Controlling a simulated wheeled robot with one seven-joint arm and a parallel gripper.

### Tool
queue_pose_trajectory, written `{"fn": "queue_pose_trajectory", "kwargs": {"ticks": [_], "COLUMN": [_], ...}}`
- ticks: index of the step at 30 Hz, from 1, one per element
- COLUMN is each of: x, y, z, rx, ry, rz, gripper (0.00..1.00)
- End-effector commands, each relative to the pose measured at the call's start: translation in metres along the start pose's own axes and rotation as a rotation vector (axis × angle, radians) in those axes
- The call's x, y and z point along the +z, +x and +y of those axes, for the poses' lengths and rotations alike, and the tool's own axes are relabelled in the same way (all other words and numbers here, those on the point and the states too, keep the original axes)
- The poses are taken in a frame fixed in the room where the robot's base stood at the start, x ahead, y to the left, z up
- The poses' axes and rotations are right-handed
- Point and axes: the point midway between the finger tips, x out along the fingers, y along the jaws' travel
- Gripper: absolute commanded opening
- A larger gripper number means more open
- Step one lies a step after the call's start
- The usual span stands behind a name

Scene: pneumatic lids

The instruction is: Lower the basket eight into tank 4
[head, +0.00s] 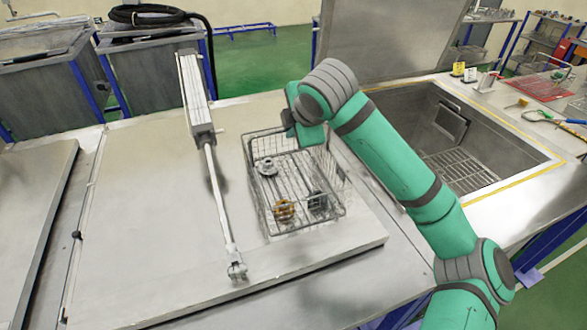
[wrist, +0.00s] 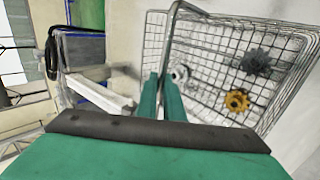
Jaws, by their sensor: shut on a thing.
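The wire basket (head: 255,205) is over the flat closed lid (head: 130,200) left of my arm. It holds a pale grey part, a dark gear and an orange-brown gear. I cannot tell whether its base touches the lid. In the wrist view my gripper (wrist: 160,82) is shut on the bent handle bar of the basket (wrist: 215,45). In the head view my wrist hides the fingers. An open tank (head: 435,125) with a yellow-edged rim and a slatted rack inside is to the right of my arm. I cannot read its number.
The open tank's raised lid (head: 385,40) stands upright behind it. A pneumatic cylinder (head: 197,95) with its rod lies across the closed lid, left of the basket. Small tags (head: 458,69), tools and a red mat (head: 540,88) lie beyond the tank.

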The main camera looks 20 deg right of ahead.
Motion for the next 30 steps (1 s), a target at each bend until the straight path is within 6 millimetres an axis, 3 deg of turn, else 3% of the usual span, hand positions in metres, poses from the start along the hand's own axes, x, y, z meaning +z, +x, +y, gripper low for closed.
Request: {"fn": "queue_pose_trajectory", "kwargs": {"ticks": [21, 30], "x": [0.0, 0.0], "y": [-0.022, -0.023], "z": [0.021, 0.022], "rx": [0.007, 0.006], "ry": [0.0, 0.0], "rz": [0.0, 0.0], "gripper": [0.0, 0.0]}}
